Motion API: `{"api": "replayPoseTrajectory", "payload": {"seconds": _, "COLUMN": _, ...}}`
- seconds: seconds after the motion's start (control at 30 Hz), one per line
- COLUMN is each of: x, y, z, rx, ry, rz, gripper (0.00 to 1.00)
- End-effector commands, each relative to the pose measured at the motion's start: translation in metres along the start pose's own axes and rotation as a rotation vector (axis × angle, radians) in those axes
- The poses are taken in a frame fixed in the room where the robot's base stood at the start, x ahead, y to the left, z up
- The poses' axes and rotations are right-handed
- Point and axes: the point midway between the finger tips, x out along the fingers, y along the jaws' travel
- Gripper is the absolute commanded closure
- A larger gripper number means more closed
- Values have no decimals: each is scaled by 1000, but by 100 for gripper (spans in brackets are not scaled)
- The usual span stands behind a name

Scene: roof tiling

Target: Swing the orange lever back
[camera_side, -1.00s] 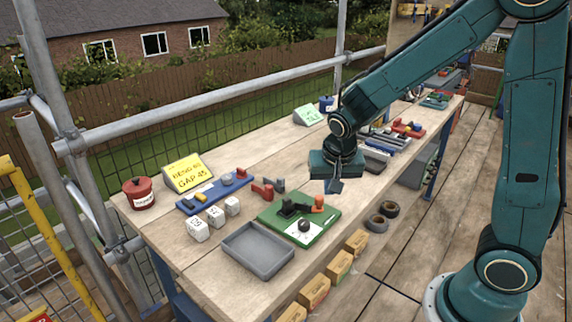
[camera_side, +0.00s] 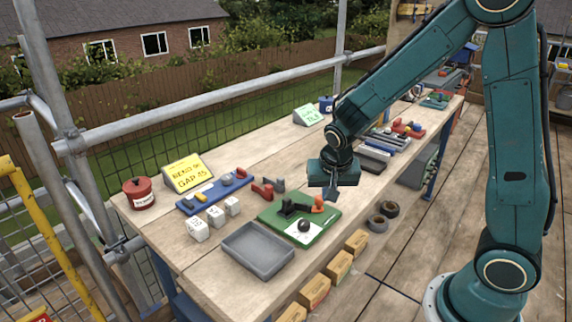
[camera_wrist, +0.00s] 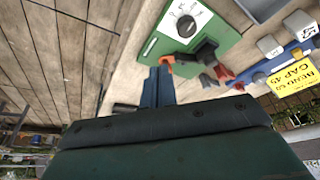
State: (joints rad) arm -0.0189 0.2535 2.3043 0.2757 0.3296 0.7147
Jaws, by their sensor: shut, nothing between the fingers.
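The orange lever (camera_side: 318,204) stands at the right end of a black fixture (camera_side: 293,208) on a green board (camera_side: 275,228) in the side view. A dark round knob (camera_side: 304,226) sits on a white patch of the board. In the wrist view the orange lever (camera_wrist: 166,62) shows just beyond the fingertips, beside the green board (camera_wrist: 222,42). My gripper (camera_side: 331,194) is shut and empty, just right of and above the lever. Its fingers (camera_wrist: 157,72) show together in the wrist view; whether they touch the lever cannot be told.
A grey tray (camera_side: 257,250) lies left of the board. White cubes (camera_side: 198,229), a blue rack (camera_side: 215,192) and a yellow sign (camera_side: 187,173) stand farther left. Red pieces (camera_side: 262,190) lie behind the board.

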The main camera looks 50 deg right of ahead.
Motion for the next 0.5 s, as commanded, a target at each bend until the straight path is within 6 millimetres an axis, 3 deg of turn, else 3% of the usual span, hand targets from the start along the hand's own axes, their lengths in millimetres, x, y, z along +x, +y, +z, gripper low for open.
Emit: {"api": "replayPoseTrajectory", "payload": {"seconds": 0.5, "x": 57, "y": 0, "z": 1, "rx": 0, "ry": -3, "rz": 2, "gripper": 100}}
